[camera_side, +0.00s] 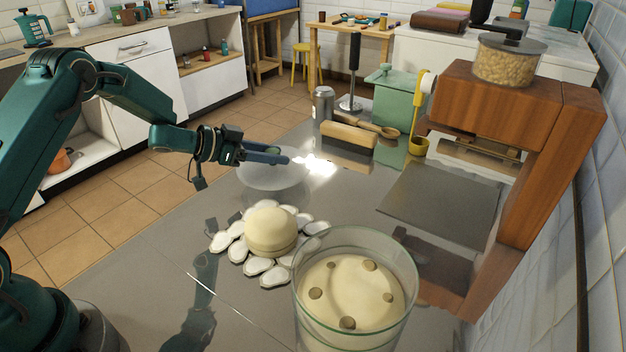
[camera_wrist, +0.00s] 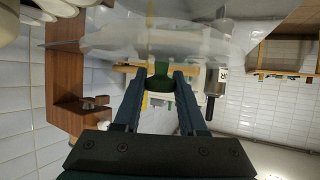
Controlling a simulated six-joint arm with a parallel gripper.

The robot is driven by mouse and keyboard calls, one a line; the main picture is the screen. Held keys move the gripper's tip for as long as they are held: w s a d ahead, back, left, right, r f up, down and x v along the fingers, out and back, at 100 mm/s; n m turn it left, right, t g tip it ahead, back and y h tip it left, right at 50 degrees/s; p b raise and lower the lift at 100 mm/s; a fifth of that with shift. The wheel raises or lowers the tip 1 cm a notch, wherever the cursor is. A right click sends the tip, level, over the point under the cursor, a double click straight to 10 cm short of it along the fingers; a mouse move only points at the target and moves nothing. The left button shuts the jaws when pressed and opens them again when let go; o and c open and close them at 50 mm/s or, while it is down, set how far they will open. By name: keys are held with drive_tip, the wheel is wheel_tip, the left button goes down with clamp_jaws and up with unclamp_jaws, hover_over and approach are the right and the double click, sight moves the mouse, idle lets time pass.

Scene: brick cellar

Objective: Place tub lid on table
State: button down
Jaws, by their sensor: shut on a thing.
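The tub lid (camera_side: 268,177) is a clear, round disc in the side view, left of centre at the end of my gripper (camera_side: 283,158). In the wrist view the see-through lid (camera_wrist: 150,42) spans the top, with a dark green knob (camera_wrist: 160,82) below it. My gripper (camera_wrist: 158,78) is shut on that knob. The side view does not make clear whether the lid touches the grey table (camera_side: 150,230). The glass tub (camera_side: 400,325) stands open at the front, holding pale dough with brown lumps.
A round dough ball (camera_side: 270,230) on white oval pieces lies between lid and tub. A wooden stand (camera_side: 520,110) rises at the right, with a jar (camera_side: 505,62) on top. A roller (camera_side: 348,135), metal shaker (camera_side: 323,103) and green bin (camera_side: 393,95) stand behind. The table's left part is clear.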

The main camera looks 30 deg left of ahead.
drive_tip(key=shift+f, duration=1.15)
drive_tip(key=shift+f, duration=0.15)
drive_tip(key=shift+c, duration=2.3)
unclamp_jaws()
